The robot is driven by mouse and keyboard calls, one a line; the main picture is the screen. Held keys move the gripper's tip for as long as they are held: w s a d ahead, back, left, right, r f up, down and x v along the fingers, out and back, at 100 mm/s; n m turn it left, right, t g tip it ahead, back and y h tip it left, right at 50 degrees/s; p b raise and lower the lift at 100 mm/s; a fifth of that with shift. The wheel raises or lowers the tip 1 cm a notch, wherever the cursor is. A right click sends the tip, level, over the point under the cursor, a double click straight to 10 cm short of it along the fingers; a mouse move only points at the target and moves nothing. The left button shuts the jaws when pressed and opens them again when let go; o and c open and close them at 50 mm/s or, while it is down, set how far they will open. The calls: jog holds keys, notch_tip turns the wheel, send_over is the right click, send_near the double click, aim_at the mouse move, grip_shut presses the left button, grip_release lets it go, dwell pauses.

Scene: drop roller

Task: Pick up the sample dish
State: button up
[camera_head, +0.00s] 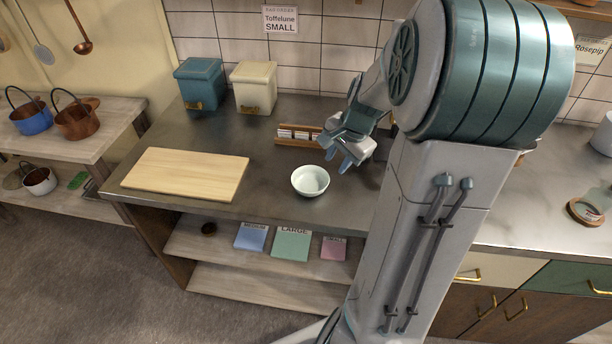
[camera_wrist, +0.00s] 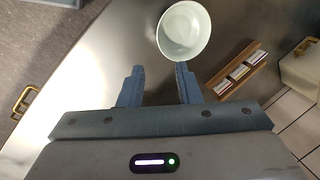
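The sample dish appears to be the small pale, round bowl (camera_head: 310,181) on the dark metal counter (camera_head: 235,212). It stands upright and looks empty. It also shows at the top of the wrist view (camera_wrist: 184,31), just beyond the fingers. My gripper (camera_head: 336,160) is to the right of the bowl and above the counter in the head view. In the wrist view my gripper (camera_wrist: 160,75) has its two blue fingers spread apart with nothing between them. The right fingertip is close to the bowl's near rim; I cannot tell whether it touches.
A wooden holder (camera_head: 298,143) with small cards stands behind the bowl. A wooden board (camera_head: 186,174) lies to the left. Teal (camera_head: 201,84) and cream (camera_head: 253,87) canisters stand at the back. The counter between board and bowl is clear.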

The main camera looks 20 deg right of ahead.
send_near(310, 183)
jog(key=s, duration=0.3)
jog(key=s+d+f, duration=0.1)
jog(key=shift+s, duration=0.2)
jog(key=shift+a+f, duration=0.25)
jog(key=shift+f, duration=0.25)
jog(key=shift+x, duration=2.1)
jog(key=shift+a, duration=0.1)
grip_shut()
